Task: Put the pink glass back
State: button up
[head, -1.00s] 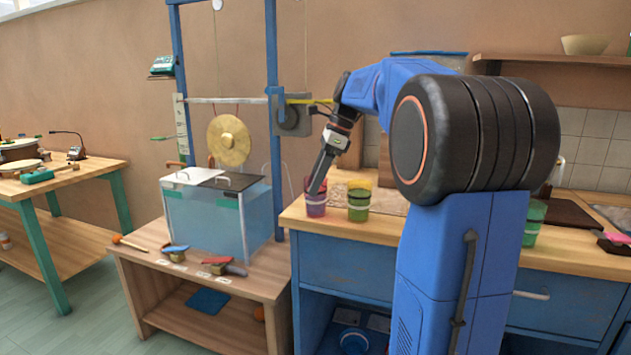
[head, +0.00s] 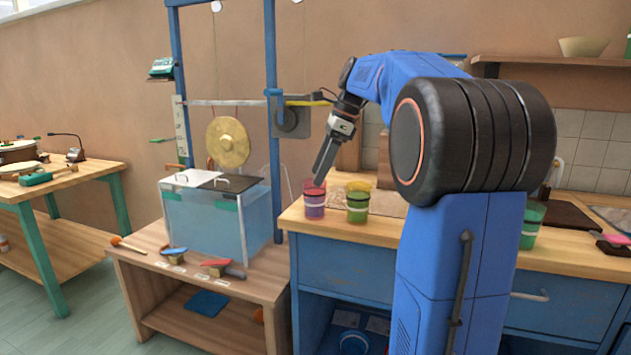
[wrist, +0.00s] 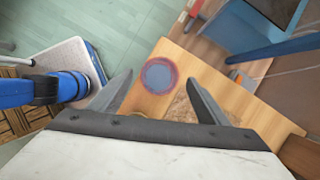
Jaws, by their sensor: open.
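The pink glass (head: 314,203) stands upright at the left end of the wooden counter, with purple-looking contents and a pale band. In the wrist view the pink glass (wrist: 159,75) shows from above as a round rim with a bluish inside, lying ahead of and between the fingers. My gripper (head: 319,183) is just above the glass in the head view. In the wrist view my gripper (wrist: 157,90) has its two fingers spread wide with nothing between them.
A green and yellow glass (head: 357,203) stands close to the right of the pink one. Another green glass (head: 531,225) is farther right on the counter (head: 370,228). A water tank (head: 215,225) stands on a lower wooden table at the left, near a hanging gong (head: 228,142).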

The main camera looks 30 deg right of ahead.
jog(key=v, duration=0.8)
jog(key=s+a+f+n+h, duration=0.3)
jog(key=s+a+f+n, duration=0.8)
jog(key=s+a+f, duration=0.3)
jog(key=s+a+f+n+t, duration=0.1)
jog(key=s+a+f+n, duration=0.2)
jog(key=s+f+n, duration=0.3)
jog(key=s+a+f+n+t+h, duration=0.1)
jog(key=s+a+f+n, duration=0.2)
jog(key=s+f+n, duration=0.3)
notch_tip(320, 180, down, 6)
jog(key=shift+s+r+n, duration=0.25)
jog(key=shift+s+n, duration=0.15)
jog(key=shift+s, duration=0.55)
